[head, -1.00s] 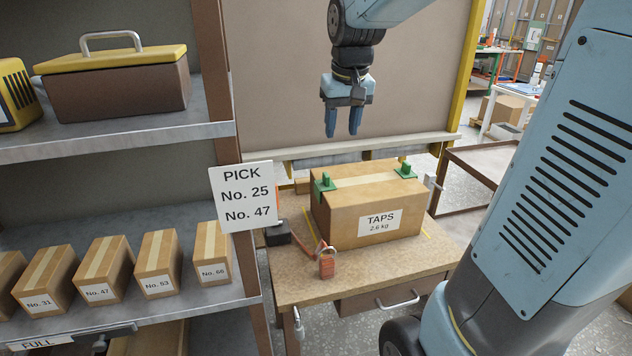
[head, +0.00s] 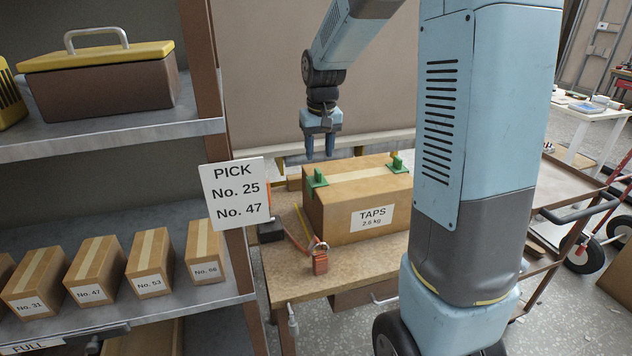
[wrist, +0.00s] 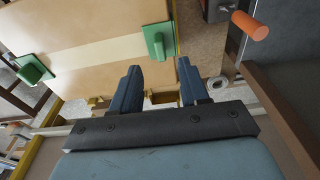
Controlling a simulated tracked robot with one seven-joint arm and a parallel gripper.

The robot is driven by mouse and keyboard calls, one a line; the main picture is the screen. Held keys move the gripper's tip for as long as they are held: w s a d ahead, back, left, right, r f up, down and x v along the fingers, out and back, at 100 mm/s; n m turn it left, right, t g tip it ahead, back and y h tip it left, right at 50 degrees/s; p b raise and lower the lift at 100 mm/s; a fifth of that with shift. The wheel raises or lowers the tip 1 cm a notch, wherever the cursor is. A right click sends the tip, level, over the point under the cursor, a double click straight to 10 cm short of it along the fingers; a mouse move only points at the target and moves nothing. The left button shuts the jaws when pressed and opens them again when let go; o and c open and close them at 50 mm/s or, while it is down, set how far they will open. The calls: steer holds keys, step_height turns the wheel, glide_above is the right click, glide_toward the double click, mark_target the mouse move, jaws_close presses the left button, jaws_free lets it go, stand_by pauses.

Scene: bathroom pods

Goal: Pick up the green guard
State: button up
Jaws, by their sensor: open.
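Two green guards sit on the top edges of a cardboard box labelled TAPS (head: 345,215), at opposite ends of its pale tape strip. The left guard (head: 317,179) and right guard (head: 397,165) each have an upright tab. My gripper (head: 320,154) is open and empty, pointing down, above and apparently behind the left guard. In the wrist view, one guard (wrist: 157,42) lies just beyond my fingertips (wrist: 158,66), seemingly the left one. The other guard (wrist: 34,69) is farther off at the left. Nothing is between the fingers.
A PICK sign (head: 238,193) and shelving (head: 150,135) with small boxes are on the left. A panel (head: 260,80) rises behind. A trolley (head: 565,205) stands at the right.

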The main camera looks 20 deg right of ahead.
mark_target(318, 170)
steer(key=shift+w+f, duration=0.2)
steer(key=shift+f, duration=1.45)
steer(key=shift+w+f, duration=0.15)
steer(key=shift+f, duration=1.45)
jaws_close()
